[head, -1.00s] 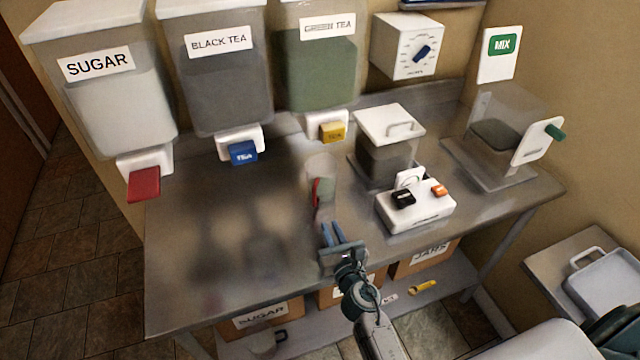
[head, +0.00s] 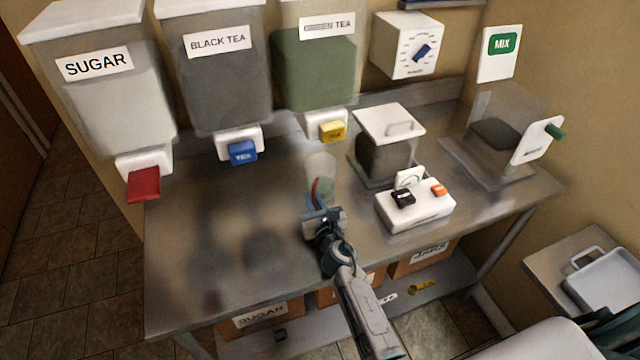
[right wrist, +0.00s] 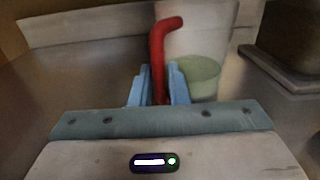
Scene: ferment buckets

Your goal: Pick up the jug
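The jug (head: 321,168) is a clear, pale vessel with a red handle, upright on the steel table below the green tea dispenser. In the right wrist view its red handle (right wrist: 158,62) stands between my blue fingertips, and its clear body (right wrist: 205,40) with something pale green low inside is just behind. My right gripper (head: 316,203) is at the near side of the jug; in the wrist view its fingers (right wrist: 159,85) lie close against both sides of the handle and look shut on it. In the head view my arm hides part of the handle. My left gripper is out of view.
Dispensers for sugar (head: 120,105), black tea (head: 225,85) and green tea (head: 313,70) hang above the table. A white-lidded container (head: 388,130) and a white switch box (head: 415,208) stand right of the jug. The table's left half (head: 200,260) is clear.

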